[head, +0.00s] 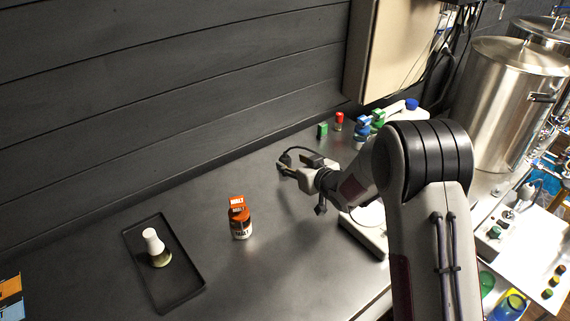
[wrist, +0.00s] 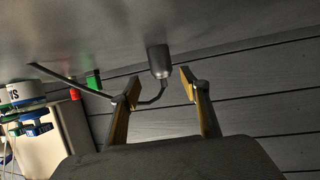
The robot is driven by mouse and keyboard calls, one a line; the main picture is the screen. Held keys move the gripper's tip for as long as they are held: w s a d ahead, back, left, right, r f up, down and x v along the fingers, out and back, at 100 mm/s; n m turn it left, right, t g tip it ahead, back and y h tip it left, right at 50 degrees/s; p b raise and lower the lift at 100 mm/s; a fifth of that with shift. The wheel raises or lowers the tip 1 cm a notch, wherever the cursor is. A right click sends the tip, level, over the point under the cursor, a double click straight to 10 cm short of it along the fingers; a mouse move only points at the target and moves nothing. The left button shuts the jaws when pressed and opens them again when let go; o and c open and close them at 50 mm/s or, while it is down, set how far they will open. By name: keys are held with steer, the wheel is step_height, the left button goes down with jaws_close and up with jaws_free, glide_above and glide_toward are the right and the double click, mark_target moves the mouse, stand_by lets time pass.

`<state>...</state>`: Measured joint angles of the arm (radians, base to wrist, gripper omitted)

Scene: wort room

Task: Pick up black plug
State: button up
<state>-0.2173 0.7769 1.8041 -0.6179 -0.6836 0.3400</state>
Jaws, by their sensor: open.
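The black plug (wrist: 159,61) shows in the wrist view just beyond and between my fingertips, with its dark cable curving down behind the left finger. In the head view the plug (head: 286,159) is a small dark shape at the fingertips, its cable arching behind them. My gripper (wrist: 160,86) is open, one finger on each side of the plug's line, and nothing is clamped. In the head view my gripper (head: 298,164) is low over the dark counter. I cannot tell whether a finger touches the plug.
A red-orange jar (head: 240,222) stands left of my gripper on the counter (head: 205,203). A black tray (head: 183,283) holds a white-topped bottle (head: 156,248). Small green and red items (head: 322,130) stand behind, near the wall. Bare counter lies between jar and gripper.

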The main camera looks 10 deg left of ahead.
mark_target(288, 160)
steer(key=shift+w+a, duration=0.1)
steer(key=shift+x, duration=2.4)
steer(key=shift+a+r, duration=0.1)
steer(key=shift+a, duration=0.05)
steer(key=c, duration=1.2)
